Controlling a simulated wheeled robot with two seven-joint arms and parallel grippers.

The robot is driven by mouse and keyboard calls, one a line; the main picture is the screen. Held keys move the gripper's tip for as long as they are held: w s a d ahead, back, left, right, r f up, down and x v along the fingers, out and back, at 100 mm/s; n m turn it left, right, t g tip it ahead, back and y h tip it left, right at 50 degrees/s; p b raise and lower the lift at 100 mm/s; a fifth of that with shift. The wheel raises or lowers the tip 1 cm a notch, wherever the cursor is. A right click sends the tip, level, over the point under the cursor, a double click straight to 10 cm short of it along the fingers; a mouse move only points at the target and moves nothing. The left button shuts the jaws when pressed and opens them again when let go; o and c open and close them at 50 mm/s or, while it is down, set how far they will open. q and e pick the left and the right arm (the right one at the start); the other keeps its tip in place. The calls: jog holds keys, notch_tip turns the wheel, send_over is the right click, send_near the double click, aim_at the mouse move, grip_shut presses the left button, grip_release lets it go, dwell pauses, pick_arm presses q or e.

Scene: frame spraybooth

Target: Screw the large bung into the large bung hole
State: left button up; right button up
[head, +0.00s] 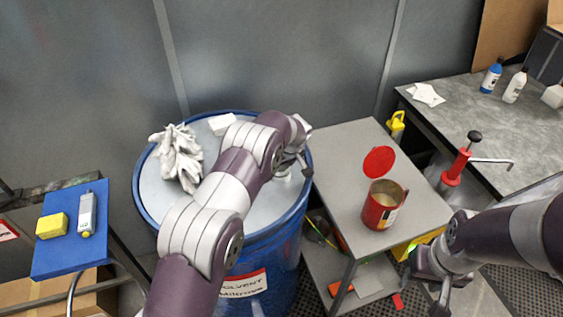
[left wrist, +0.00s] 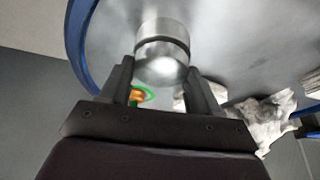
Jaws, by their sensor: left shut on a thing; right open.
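A blue drum (head: 262,240) with a pale grey lid (head: 250,205) stands in the middle of the head view. My left arm reaches across it, and my left gripper (head: 298,164) is low over the right part of the lid. In the left wrist view, my left gripper (left wrist: 162,72) is shut on the large bung (left wrist: 162,62), a shiny metal cylinder, close to the lid. The large bung hole is hidden, and I cannot tell whether the bung sits in it. My right gripper (head: 438,290) is open and empty at the lower right, away from the drum.
Crumpled white gloves (head: 178,157) and a white block (head: 221,123) lie on the lid. A grey cart (head: 345,165) with an open red can (head: 383,205) stands right of the drum. A blue-topped stand (head: 68,255) is at left, a workbench (head: 465,120) at right.

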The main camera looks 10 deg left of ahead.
pick_arm(q)
jog(key=shift+s+a+r+m+h+p, duration=0.1)
jog(key=shift+m+h+p, duration=0.15)
jog(key=shift+m, duration=0.35)
jog(key=shift+s+a+r+m+h+p, duration=0.15)
jog(key=shift+m+p, duration=0.2)
jog(key=shift+m, duration=0.25)
jog(key=shift+w+d+f+m+t+h+p, duration=0.15)
jog(key=shift+m+t+h+p, duration=0.15)
jog(key=shift+m+p, duration=0.45)
jog(key=shift+f+m, duration=0.15)
jog(key=shift+m, duration=0.2)
jog(key=shift+r+m+h+p, duration=0.25)
jog(key=shift+m+h+p, duration=0.15)
jog(key=shift+m+p, duration=0.6)
jog(key=shift+m+h+p, duration=0.3)
jog(key=shift+m+p, duration=0.3)
jog(key=shift+p, duration=0.2)
jog(key=shift+f+m, duration=0.35)
jog(key=shift+m, duration=0.05)
jog(key=shift+b, duration=0.3)
